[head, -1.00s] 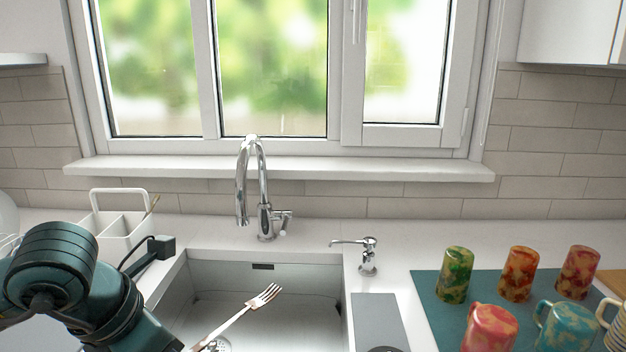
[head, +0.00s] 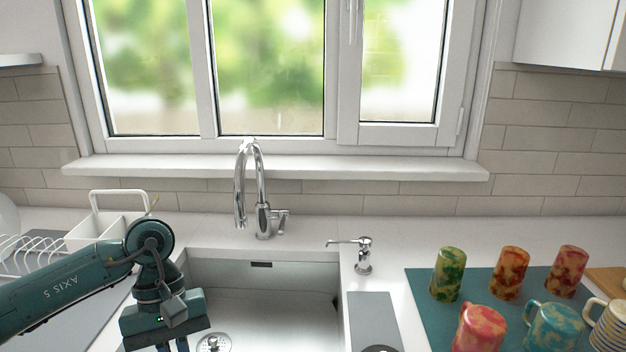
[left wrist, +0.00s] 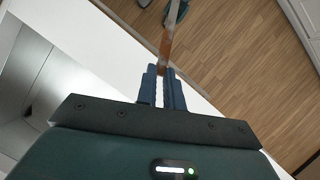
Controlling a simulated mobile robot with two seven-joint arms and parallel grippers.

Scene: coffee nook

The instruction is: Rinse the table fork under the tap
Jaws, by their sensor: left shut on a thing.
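My left gripper (head: 172,347) hangs fingers-down over the left front part of the sink (head: 300,300). In the left wrist view its fingers (left wrist: 161,71) are shut on a thin, shiny strip, the table fork (left wrist: 172,30), which extends away from the fingertips toward the top edge. The tines cannot be made out there, and the fork does not show in the head view now. The chrome tap (head: 240,195) arches over the back of the sink; no water shows from its spout. Its lever (head: 281,219) is on the right side. My right gripper is not in view.
A drain (head: 213,343) lies in the sink floor. A soap dispenser (head: 364,255) stands right of the tap. Several cups and mugs stand on a teal mat (head: 420,300) at right. A white caddy (head: 90,232) and dish rack (head: 35,258) are at left.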

